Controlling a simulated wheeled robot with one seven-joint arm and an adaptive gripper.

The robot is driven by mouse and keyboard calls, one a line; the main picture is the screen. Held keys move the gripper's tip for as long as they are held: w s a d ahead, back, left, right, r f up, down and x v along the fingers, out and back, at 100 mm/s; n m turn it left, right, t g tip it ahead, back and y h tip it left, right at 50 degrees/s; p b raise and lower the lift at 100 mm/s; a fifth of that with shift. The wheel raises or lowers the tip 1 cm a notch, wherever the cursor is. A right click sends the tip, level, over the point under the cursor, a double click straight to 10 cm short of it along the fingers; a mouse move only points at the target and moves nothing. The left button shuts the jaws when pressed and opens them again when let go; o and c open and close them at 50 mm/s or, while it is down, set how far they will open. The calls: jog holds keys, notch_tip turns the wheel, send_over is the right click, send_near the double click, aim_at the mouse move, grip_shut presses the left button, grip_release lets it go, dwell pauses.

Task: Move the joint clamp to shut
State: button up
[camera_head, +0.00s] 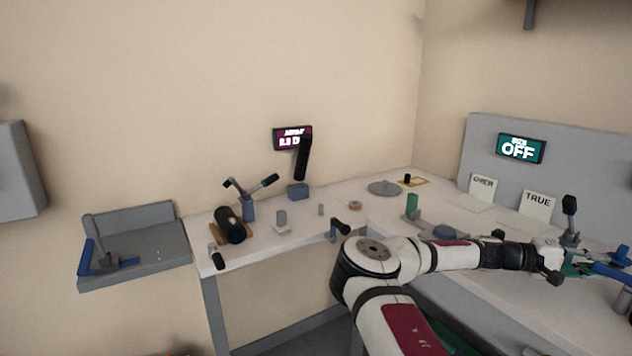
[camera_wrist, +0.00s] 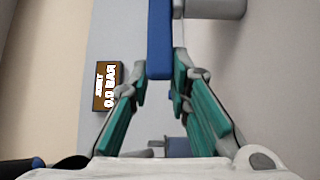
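A blue bar (camera_wrist: 160,40), which looks like the joint clamp's lever, comes down from the top of the wrist view. Its near end sits between the tips of my gripper (camera_wrist: 159,76). The two teal-padded fingers stand apart on either side of it; I cannot tell whether they touch it. In the head view my gripper (camera_head: 581,269) is at the right edge, beside a blue lever (camera_head: 612,271). The rest of the clamp is cut off or hidden there.
A brown display (camera_wrist: 107,86) reads 0.0 BAR sideways. A black-knobbed lever (camera_head: 569,207) stands close behind my gripper. Cards reading OVER (camera_head: 482,187) and TRUE (camera_head: 537,205) stand on the bench. A teal display (camera_head: 520,149) reads OFF. A grey tray (camera_head: 160,255) is at far left.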

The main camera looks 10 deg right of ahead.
jog(key=o, duration=0.5)
jog(key=shift+v, duration=3.5)
